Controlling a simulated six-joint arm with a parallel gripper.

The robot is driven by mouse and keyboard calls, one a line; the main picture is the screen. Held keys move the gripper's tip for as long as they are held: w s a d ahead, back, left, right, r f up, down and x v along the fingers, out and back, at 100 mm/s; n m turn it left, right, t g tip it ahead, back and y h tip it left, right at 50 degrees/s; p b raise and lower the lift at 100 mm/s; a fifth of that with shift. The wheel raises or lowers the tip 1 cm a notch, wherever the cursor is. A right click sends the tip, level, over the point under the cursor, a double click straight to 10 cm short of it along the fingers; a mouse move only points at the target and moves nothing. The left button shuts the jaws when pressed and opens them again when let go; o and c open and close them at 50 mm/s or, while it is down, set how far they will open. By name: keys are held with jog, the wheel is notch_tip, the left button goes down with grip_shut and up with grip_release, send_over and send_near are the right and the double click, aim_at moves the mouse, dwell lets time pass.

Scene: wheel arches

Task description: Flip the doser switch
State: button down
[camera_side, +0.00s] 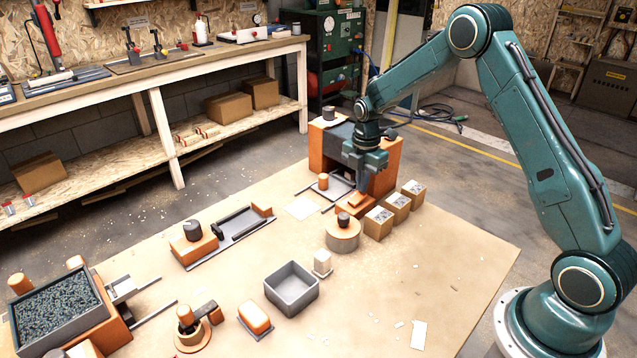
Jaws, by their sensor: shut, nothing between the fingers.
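My gripper (361,192) is at the back right of the board, pointing down with its fingers together and empty. It is in front of an orange and dark machine (318,152) and just above a low orange block (346,208). I cannot tell whether the fingertips touch that block. A grey bin full of dark granules (58,305), set in an orange frame, stands at the front left. No part can be clearly made out as the doser switch, and parts near the fingertips are hidden by my gripper.
Several small cardboard boxes (397,206) stand right of my gripper. An empty grey tray (292,288) sits mid-board. The board's front right is mostly clear apart from paper scraps.

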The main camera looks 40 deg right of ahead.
jog(key=shift+f, duration=0.75)
dwell(0.7)
jog(key=shift+r, duration=3.55)
